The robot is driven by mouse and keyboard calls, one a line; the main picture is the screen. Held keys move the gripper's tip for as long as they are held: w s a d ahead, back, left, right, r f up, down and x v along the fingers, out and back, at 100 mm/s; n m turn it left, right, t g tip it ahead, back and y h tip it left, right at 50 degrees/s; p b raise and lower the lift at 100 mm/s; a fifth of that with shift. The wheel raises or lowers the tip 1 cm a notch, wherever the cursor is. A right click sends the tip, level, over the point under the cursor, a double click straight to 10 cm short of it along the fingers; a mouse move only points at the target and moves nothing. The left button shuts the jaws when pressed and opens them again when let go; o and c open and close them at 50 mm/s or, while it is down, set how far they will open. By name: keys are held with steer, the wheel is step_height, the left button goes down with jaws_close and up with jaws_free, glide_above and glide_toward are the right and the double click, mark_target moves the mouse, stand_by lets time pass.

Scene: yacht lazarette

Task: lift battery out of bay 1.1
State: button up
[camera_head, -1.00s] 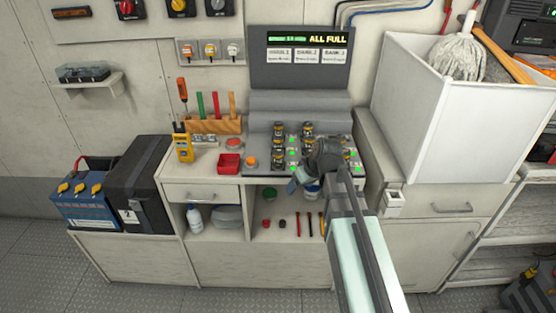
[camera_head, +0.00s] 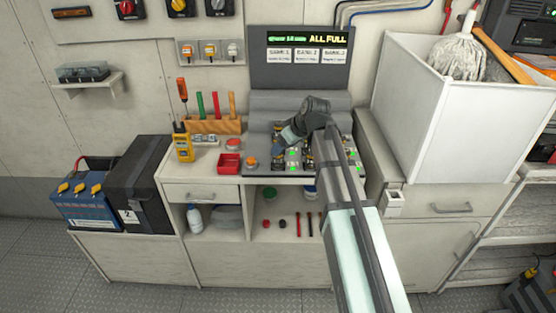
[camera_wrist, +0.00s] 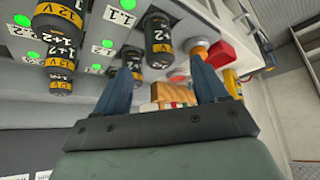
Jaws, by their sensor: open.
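The charging rack (camera_head: 262,168) holds several yellow-and-black cylindrical batteries, partly hidden by my arm in the head view. In the wrist view, a battery (camera_wrist: 158,32) stands beside the label 1.1 (camera_wrist: 121,10), with green lights near it. In the head view my gripper (camera_head: 283,145) hangs over the rack's left side.
A display panel (camera_head: 300,60) reading ALL FULL rises behind; a white bin (camera_head: 440,120) stands right.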

mark_target(278, 159)
steer(key=shift+x, duration=4.4)
steer(key=c, duration=1.2)
